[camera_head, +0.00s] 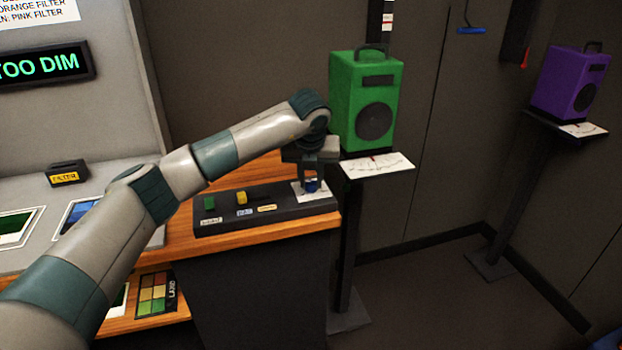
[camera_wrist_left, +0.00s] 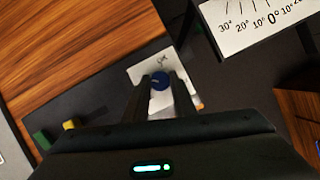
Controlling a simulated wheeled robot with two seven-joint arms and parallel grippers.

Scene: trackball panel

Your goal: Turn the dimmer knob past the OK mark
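The dimmer knob is a small blue knob (camera_head: 311,185) on a white card at the right end of a dark control panel (camera_head: 262,220). In the left wrist view the blue knob (camera_wrist_left: 160,81) sits between the fingertips, with a pale pointer line on top and "OK" printed on the card (camera_wrist_left: 164,60) beyond it. My left gripper (camera_head: 312,180) points down over the knob and its fingers (camera_wrist_left: 160,85) close in on both sides of it with almost no gap. A display (camera_head: 40,65) reads "TOO DIM" in green. My right gripper is out of view.
A green button (camera_head: 209,204) and a yellow one (camera_head: 241,198) sit left of the knob on the panel. A green speaker (camera_head: 365,100) stands close behind the gripper, over a scale card (camera_head: 380,165). A purple speaker (camera_head: 570,85) is farther right.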

